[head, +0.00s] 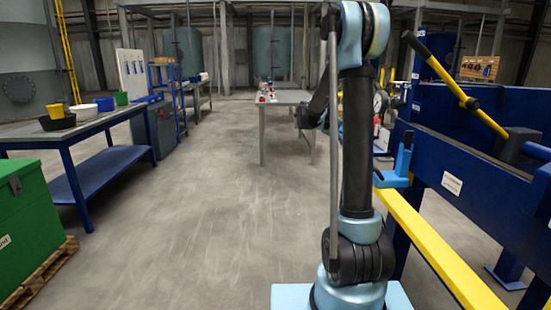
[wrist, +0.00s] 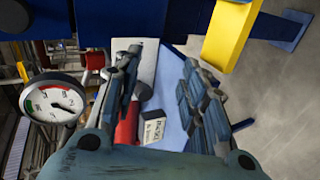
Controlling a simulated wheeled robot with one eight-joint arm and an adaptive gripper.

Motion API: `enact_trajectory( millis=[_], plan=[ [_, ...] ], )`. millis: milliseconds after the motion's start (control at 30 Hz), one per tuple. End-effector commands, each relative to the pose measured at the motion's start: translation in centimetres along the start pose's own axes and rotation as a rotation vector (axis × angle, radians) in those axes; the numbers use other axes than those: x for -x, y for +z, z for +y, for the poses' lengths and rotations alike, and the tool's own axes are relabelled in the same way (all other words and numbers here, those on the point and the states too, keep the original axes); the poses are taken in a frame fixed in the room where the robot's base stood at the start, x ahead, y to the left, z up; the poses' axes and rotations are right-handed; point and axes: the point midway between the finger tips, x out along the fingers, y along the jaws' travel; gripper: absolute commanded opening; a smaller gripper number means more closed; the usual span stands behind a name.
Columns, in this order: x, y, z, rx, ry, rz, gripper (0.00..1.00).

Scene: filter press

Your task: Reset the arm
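My arm stands upright at the right of centre in the head view. Its far end bends away behind the upright link, so my gripper's fingertips cannot be made out there. In the wrist view my gripper (wrist: 163,88) shows two dark, jointed fingers spread well apart. No object is held between them. Behind the gap are a light blue surface, a red cylinder (wrist: 127,122) and a small white label (wrist: 153,128), all apparently beyond the fingers.
The blue press frame (head: 460,165) with a yellow rail (head: 440,250) stands close on the right. A pressure gauge (wrist: 54,102) is left of the fingers. A blue-legged bench (head: 95,130) and green chest (head: 35,220) stand left. A grey table (head: 285,98) is ahead; the middle floor is clear.

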Motion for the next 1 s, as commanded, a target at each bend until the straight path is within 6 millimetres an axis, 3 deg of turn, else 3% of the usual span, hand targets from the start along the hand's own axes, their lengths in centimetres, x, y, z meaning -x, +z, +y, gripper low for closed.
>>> enact_trajectory(
  millis=[467, 1000],
  plan=[
    [1.6, 12.0, -0.5, 0.02, -0.289, 0.008, 0.39],
    [4.3, 25.4, -5.3, 0.012, -0.614, 0.033, 0.39]
  ],
)
